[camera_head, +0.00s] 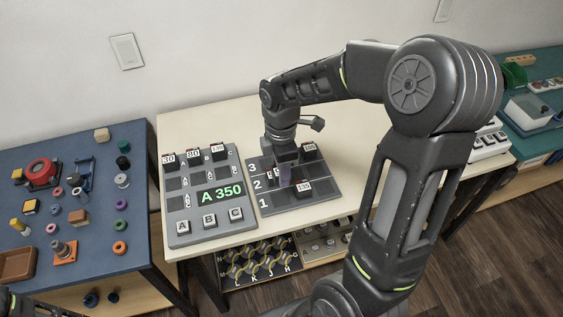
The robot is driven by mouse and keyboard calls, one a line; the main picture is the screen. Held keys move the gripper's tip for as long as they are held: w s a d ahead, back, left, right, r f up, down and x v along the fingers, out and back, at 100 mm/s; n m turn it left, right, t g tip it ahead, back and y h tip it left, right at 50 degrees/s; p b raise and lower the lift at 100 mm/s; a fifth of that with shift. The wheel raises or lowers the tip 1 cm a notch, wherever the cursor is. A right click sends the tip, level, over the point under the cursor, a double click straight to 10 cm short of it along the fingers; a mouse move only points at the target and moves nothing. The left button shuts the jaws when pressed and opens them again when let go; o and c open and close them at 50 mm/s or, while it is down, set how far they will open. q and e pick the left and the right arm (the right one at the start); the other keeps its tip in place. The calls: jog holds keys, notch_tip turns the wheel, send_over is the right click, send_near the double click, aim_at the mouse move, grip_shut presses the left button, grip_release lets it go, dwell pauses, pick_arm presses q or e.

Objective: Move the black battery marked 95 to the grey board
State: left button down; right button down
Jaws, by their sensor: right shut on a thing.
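The light grey board (206,225) stands on the cream table, with a green "A 350" display, buttons A, B and C, and black batteries marked 30 (168,160), 80 and about 130 along its back edge. To its right lies a darker grey tray (325,191) with rows 1, 2 and 3. It bears black batteries, one at the back right (309,151) and one at the front (303,188). My right gripper (286,178) is low over the tray's middle, shut on a dark block, mostly hidden by the fingers; its number is unreadable.
A blue table (85,215) at left holds many small coloured parts and a brown tray (17,263). A shelf with a lettered rack (258,262) is under the cream table. A green bench stands far right. My right arm covers the cream table's right part.

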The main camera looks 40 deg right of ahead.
aim_at(280, 199)
jog(key=shift+d+f, duration=0.1)
jog(key=shift+f, duration=0.05)
jog(key=shift+w, duration=0.4)
jog(key=shift+s, duration=0.1)
jog(key=shift+s+f, duration=0.1)
notch_tip(280, 199, down, 9)
jog(key=b, duration=0.7)
jog(key=shift+f+b, duration=0.4)
jog(key=shift+b, duration=0.1)
dwell(0.3)
jog(key=c, duration=0.8)
grip_release()
